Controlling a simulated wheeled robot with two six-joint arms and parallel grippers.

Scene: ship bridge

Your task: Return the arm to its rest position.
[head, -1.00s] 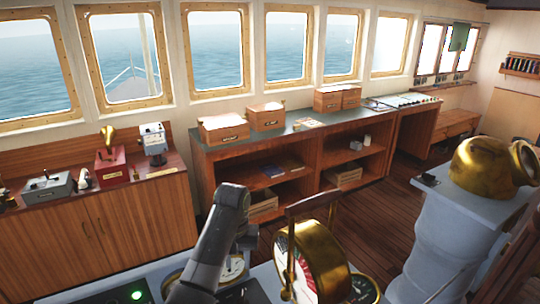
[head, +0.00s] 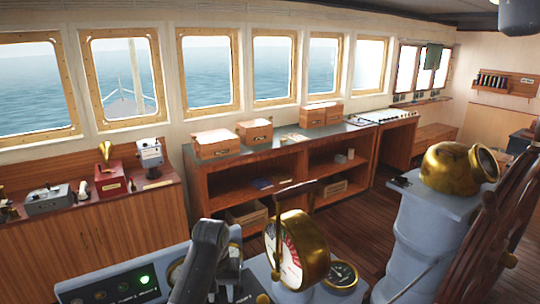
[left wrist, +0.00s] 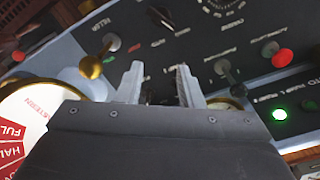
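My left gripper (left wrist: 160,78) shows in the left wrist view with its two pale fingers apart, over a dark control panel (left wrist: 225,45). I see nothing clearly held between the fingers; the gap is partly dark. My right gripper is in neither view.
The panel has a brass-knobbed lever (left wrist: 91,66), a red-knobbed lever (left wrist: 282,57) and a lit green lamp (left wrist: 279,114). A brass-topped pedestal (head: 425,225) and a wooden wheel (head: 490,230) stand at right. Wooden floor (head: 365,222) is clear beyond.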

